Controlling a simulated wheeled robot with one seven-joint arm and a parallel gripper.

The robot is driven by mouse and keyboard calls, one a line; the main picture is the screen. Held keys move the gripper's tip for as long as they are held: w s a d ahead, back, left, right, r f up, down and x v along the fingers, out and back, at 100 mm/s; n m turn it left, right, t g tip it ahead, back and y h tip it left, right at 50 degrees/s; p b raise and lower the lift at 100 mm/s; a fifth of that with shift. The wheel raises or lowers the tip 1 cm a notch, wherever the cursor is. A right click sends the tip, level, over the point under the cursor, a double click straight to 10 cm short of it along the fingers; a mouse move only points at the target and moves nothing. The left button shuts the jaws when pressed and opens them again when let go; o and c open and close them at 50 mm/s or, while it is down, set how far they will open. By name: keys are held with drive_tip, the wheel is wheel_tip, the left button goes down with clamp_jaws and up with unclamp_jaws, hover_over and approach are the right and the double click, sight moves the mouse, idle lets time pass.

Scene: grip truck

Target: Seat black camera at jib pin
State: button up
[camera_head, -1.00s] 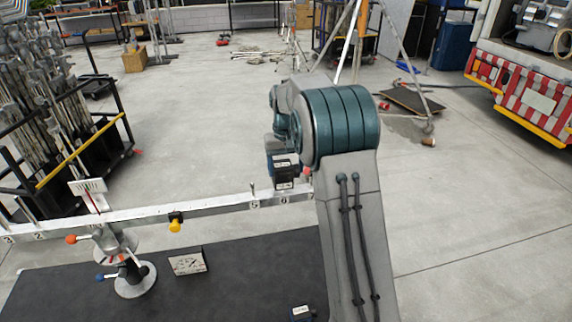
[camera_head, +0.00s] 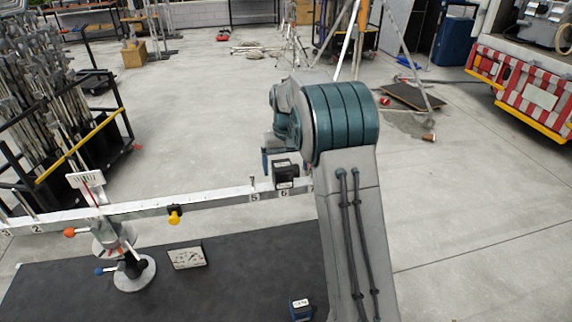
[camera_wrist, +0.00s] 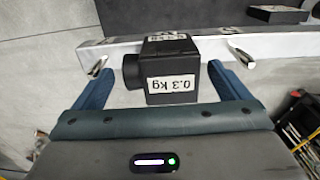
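The black camera (camera_head: 286,172) sits on the white jib beam (camera_head: 215,200), above the number 6. In the wrist view, the camera (camera_wrist: 172,78) shows a 0.3 kg label and a round lens at its left. Metal pins stand on the beam (camera_wrist: 212,48) on both sides of it; any pin under it is hidden. My gripper (camera_wrist: 158,70) is open, with one blue finger on each side of the camera and a visible gap to both. In the head view my arm hides the beam's right end.
A balance post (camera_head: 125,262) with a pointer card carries the beam. A yellow-and-black piece (camera_head: 175,215) hangs from the beam. A card (camera_head: 187,257) and a small dark block (camera_head: 301,309) lie on the black mat (camera_head: 235,270). A rack of stands (camera_head: 60,130) is at left.

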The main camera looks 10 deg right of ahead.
sight(286, 165)
wheel_tip(286, 165, up, 14)
drive_tip(key=b, duration=0.1)
idle(0.5)
drive_tip(key=shift+s, duration=0.1)
